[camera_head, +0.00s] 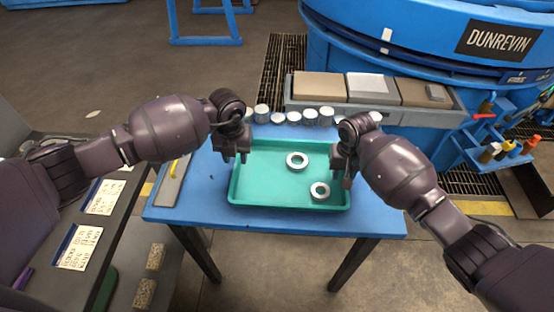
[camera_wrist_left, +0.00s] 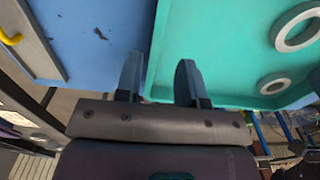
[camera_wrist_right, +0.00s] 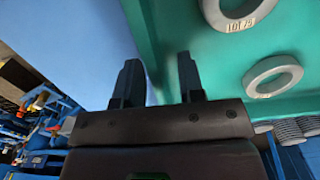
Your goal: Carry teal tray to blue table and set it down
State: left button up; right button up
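The teal tray (camera_head: 262,182) lies flat on the blue table (camera_head: 200,205) with two grey rings in it, one (camera_head: 297,161) near the middle and one (camera_head: 320,190) nearer the front right. My left gripper (camera_head: 232,157) is at the tray's left edge. In the left wrist view its fingers (camera_wrist_left: 160,80) are open, with the tray's rim line between them. My right gripper (camera_head: 342,164) is at the right edge. In the right wrist view its fingers (camera_wrist_right: 158,80) are also open, with the rim between them. I cannot tell whether any finger touches the rim.
Several pale cylinders (camera_head: 294,117) line the table's back edge. A grey plate with a yellow handle (camera_head: 172,180) lies at the table's left. A bench with boxes (camera_head: 320,86) and the blue furnace (camera_head: 400,45) stand behind. A dark cabinet (camera_head: 125,225) is at the left.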

pick_arm(q)
notch_tip(320, 180, up, 8)
jog(key=shift+f, duration=0.2)
pick_arm(e)
notch_tip(320, 180, up, 12)
dwell(0.6)
jog(key=shift+w, duration=0.1)
dwell(0.4)
